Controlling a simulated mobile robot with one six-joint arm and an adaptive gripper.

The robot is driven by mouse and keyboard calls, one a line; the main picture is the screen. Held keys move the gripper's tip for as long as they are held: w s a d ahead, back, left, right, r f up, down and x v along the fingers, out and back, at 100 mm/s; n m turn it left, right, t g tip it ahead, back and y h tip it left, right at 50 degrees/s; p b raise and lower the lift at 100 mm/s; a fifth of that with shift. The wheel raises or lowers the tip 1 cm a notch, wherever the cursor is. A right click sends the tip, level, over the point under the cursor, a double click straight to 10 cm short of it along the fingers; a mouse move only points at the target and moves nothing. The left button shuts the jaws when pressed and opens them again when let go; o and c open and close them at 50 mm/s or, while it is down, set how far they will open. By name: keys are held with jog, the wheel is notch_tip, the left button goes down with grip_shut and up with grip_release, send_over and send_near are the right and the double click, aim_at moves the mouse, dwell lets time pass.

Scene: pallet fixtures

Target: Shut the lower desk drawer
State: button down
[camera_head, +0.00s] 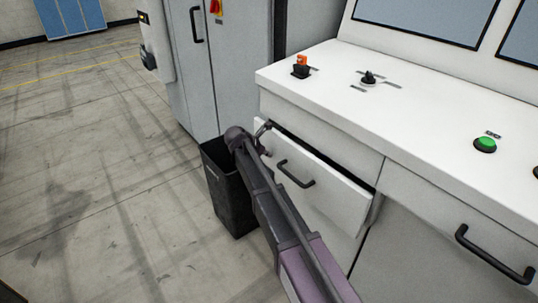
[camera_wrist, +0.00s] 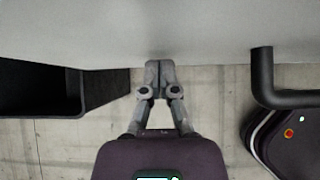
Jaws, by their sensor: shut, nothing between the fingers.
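The desk drawer (camera_head: 325,195) is a white box front with a black bar handle (camera_head: 295,173). It stands partly pulled out, with a dark gap along its top edge, below a flat white panel of the desk. My gripper (camera_head: 266,127) is at the drawer's far left top corner in the head view. In the wrist view my gripper (camera_wrist: 159,70) is shut and empty, its fingertips at the pale drawer front (camera_wrist: 160,30). I cannot tell whether they touch it. The handle (camera_wrist: 262,80) shows to the right of the fingers there. The drawer's inside is hidden.
A black open bin (camera_head: 228,190) stands on the floor close beside my arm; it also shows in the wrist view (camera_wrist: 105,95). Grey cabinets (camera_head: 225,70) stand behind. The white desk top (camera_head: 420,130) carries buttons and a knob. Open floor lies left.

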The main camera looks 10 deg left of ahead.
jog(key=shift+a, duration=0.1)
jog(key=shift+s+a, duration=0.5)
jog(key=shift+s, duration=0.15)
jog(key=f+p+v, duration=0.1)
jog(key=p+v, duration=0.6)
jog(key=v, duration=0.4)
jog(key=shift+s+a+r, duration=0.25)
jog(key=shift+s+a, duration=0.2)
jog(key=shift+s, duration=0.1)
jog(key=shift+f, duration=0.15)
